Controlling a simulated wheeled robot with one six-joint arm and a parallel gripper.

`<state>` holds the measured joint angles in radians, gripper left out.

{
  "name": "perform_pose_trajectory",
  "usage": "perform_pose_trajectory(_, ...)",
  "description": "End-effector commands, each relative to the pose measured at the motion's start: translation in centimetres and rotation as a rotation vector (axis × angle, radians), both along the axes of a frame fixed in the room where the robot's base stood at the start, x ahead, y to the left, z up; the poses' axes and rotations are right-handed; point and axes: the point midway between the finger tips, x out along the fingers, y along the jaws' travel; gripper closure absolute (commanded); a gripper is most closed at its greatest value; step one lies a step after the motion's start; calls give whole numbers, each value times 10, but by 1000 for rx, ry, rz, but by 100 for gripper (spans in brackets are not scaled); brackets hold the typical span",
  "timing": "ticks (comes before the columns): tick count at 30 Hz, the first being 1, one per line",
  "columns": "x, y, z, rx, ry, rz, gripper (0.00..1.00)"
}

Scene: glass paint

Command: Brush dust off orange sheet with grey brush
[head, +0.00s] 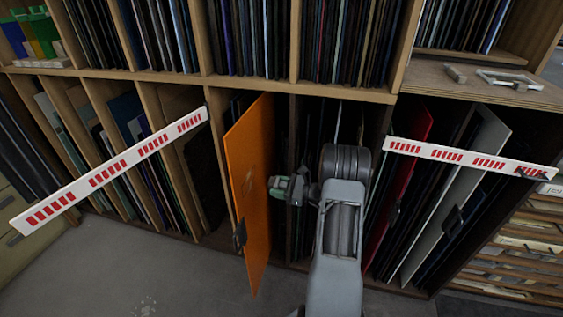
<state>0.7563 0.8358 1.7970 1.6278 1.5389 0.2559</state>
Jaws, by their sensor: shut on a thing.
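The orange sheet (250,205) stands upright on edge, sticking out of a lower rack slot in the head view. A faint greyish smudge, perhaps dust, shows on its face near mid-height. A small gap shows between this piece and the sheet in the picture; I cannot tell the depth.
Red-and-white striped bars (110,168) (470,160) cross in front of the rack on both sides. A red sheet (402,180) and a pale sheet (455,195) lean out at the right. The grey floor (110,275) is open at front left.

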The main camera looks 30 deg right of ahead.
Motion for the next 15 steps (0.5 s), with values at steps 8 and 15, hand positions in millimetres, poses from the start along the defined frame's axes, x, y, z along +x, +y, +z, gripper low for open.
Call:
perform_pose_trajectory(8, -12, 14, -16, 167, 154, -7, 73)
perform_pose_trajectory(15, 1, 26, -15, 187, 172, -5, 73)
